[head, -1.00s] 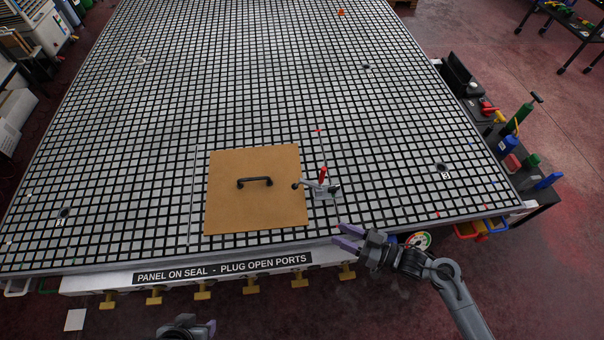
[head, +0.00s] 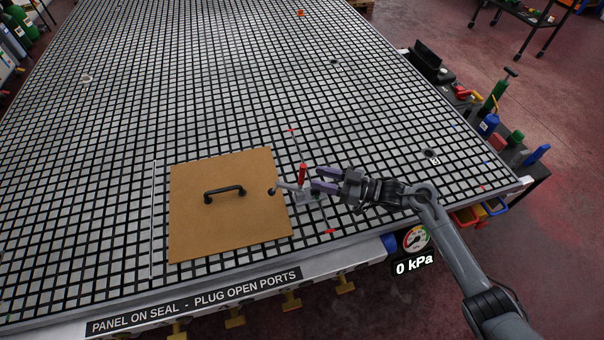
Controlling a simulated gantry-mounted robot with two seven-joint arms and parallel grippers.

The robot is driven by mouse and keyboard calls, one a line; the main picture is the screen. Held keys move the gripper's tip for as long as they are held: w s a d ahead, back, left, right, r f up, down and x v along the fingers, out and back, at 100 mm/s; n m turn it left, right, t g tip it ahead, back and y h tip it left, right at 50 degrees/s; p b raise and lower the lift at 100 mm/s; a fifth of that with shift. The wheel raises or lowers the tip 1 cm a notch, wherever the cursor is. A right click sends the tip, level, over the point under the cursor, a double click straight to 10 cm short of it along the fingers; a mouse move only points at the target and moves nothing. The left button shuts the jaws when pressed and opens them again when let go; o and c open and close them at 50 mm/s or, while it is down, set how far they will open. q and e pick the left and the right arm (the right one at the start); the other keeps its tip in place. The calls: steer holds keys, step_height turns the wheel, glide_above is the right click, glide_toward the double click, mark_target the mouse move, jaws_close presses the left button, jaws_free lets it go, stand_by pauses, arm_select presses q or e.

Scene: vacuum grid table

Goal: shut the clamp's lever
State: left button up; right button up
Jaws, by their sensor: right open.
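The toggle clamp (head: 308,194) stands on the grid table at the right edge of a brown panel (head: 230,222). Its red lever (head: 303,173) points upward. Its arm reaches left, with a dark tip over the panel's right edge; I cannot tell whether the tip touches. My right gripper (head: 318,179) is open, with its purple fingers pointing left just right of the red lever. The lever does not look gripped, and I cannot tell the exact gap. The fingers partly hide the clamp's body. My left gripper is out of view.
The panel bears a black handle (head: 224,192). A thin pale strip (head: 153,220) lies along its left side. A gauge (head: 416,238) reading 0 kPa hangs at the table's front right edge. Bottles and tools crowd a side shelf (head: 541,170). The grid beyond the panel is mostly clear.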

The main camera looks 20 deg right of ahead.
mark_target(302, 174)
steer(key=shift+x, duration=3.15)
jaws_close()
